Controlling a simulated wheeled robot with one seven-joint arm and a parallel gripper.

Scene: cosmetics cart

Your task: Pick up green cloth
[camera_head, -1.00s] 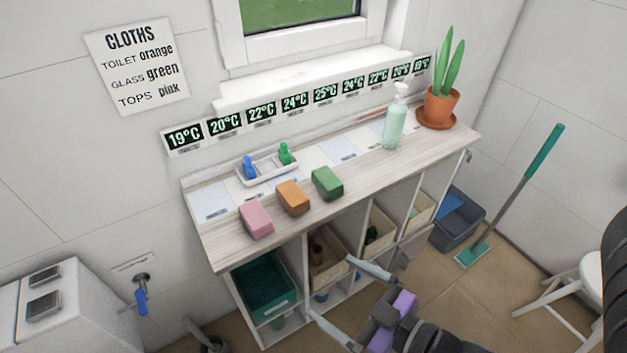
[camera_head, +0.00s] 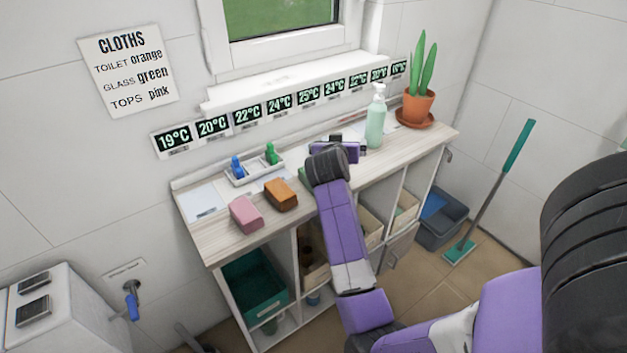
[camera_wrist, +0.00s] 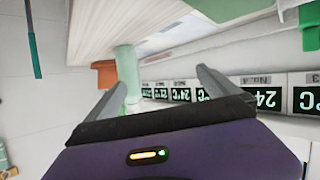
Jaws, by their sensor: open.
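The green cloth is mostly hidden behind my arm in the head view; only a green sliver (camera_head: 303,173) shows beside the orange cloth (camera_head: 281,194). The pink cloth (camera_head: 246,214) lies left of it on the counter. My gripper (camera_wrist: 160,78) is open and empty, with its two fingers apart and pointing along the counter towards the pale green pump bottle (camera_wrist: 127,70). In the head view my gripper's purple body (camera_head: 340,152) is over the counter, just right of the sliver. A green patch (camera_wrist: 284,4) at the wrist view's top right may be the green cloth.
The pump bottle (camera_head: 376,118) and a potted plant (camera_head: 417,106) stand on the counter's right. A white tray (camera_head: 254,170) with blue and green pieces lies behind the cloths. Temperature signs (camera_head: 247,112) line the wall. Bins (camera_head: 253,283) fill the shelves below.

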